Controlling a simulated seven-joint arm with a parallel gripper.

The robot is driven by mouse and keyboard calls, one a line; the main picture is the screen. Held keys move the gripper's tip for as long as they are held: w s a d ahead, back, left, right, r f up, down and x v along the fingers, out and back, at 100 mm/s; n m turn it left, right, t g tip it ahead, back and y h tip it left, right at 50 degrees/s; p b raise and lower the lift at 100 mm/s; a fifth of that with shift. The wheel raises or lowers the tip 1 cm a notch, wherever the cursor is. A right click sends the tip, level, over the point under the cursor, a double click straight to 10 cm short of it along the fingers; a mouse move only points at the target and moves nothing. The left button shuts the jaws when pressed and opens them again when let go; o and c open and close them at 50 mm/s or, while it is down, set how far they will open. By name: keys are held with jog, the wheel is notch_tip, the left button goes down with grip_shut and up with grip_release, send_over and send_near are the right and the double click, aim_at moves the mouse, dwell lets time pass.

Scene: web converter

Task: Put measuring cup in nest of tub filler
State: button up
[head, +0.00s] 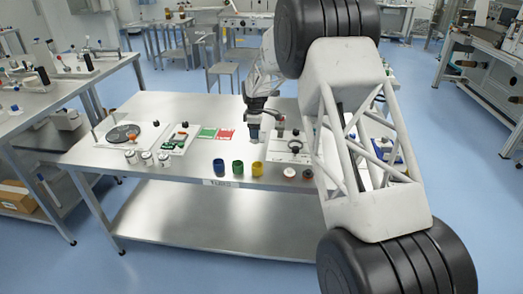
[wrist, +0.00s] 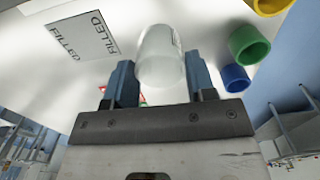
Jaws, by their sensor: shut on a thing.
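A clear, whitish measuring cup (wrist: 160,55) is between the blue fingers of my gripper (wrist: 161,82) in the wrist view, and the gripper is shut on it. In the head view my gripper (head: 254,132) hangs above the right middle of the steel table, left of a white plate with a small fixture (head: 292,146). The cup is too small to make out there. I cannot tell for sure which fixture is the tub filler; its nest is not clearly seen.
Blue (head: 219,168), green (head: 238,168) and yellow (head: 257,169) cups stand near the table's (head: 190,108) front edge. Several white jars stand front left, below a black disc (head: 123,133). Green (head: 208,133) and red (head: 226,135) patches lie left of my gripper. My arm hides the right end.

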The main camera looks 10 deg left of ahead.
jog(key=w+d+r+m, duration=0.2)
jog(key=w+d+r, duration=0.1)
jog(key=d+r, duration=0.65)
jog(key=w+d+f+m, duration=0.2)
jog(key=d+f+m, duration=0.1)
jog(key=d, duration=0.5)
jog(key=shift+w+f, duration=0.3)
jog(key=shift+f, duration=3.15)
jog(key=shift+f, duration=0.1)
jog(key=shift+f, duration=1.75)
